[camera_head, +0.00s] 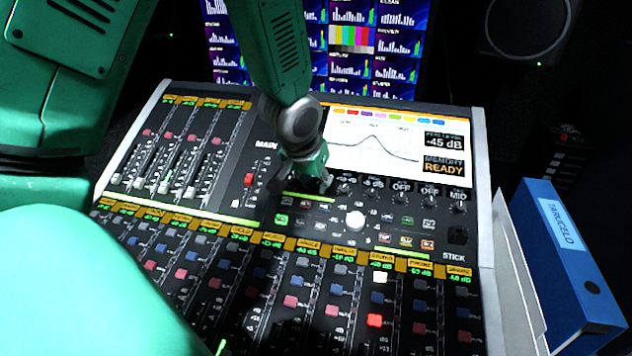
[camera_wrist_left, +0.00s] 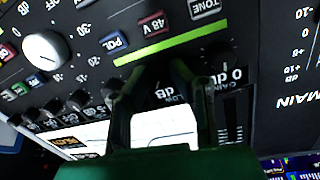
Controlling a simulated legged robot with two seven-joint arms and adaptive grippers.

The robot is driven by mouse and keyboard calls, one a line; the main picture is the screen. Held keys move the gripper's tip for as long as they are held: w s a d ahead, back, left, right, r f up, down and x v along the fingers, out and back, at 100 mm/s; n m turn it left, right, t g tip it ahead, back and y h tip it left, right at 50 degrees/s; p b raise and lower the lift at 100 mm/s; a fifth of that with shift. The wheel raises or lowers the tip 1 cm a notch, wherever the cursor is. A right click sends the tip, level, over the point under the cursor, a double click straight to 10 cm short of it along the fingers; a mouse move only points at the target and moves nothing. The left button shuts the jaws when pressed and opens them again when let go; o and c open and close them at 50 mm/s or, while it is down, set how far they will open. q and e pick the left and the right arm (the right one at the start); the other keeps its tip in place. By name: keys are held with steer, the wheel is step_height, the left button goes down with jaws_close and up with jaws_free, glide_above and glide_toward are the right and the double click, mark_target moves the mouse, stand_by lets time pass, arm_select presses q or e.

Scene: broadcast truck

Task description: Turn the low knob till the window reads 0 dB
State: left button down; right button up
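My left gripper (camera_head: 312,180) points down at the mixing console, just below its screen. In the left wrist view its two dark fingers (camera_wrist_left: 163,72) stand apart around a spot beside the "LOW" label (camera_wrist_left: 173,98). The low knob itself is hidden or lost in the dark between the fingertips. I cannot tell whether the fingers grip it. A "0 dB" marking (camera_wrist_left: 225,78) shows right of the fingers. On the screen, a window (camera_head: 443,142) reads -45 dB, above a "MEMORY READY" box (camera_head: 443,166). My right gripper is in neither view.
A row of small knobs (camera_head: 401,188) runs right of my gripper. A white round knob (camera_head: 355,219) stands below it, and buttons and faders (camera_head: 300,280) fill the front. Monitors (camera_head: 375,50) stand behind. A blue binder (camera_head: 575,255) is at the right.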

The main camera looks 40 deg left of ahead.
arm_select(q)
steer(key=shift+n+p, duration=0.5)
steer(key=shift+n, duration=0.3)
steer(key=c, duration=1.4)
jaws_free()
steer(key=shift+c, duration=0.2)
steer(key=shift+r, duration=0.1)
steer(key=v, duration=1.1)
steer(key=shift+s+r, duration=0.25)
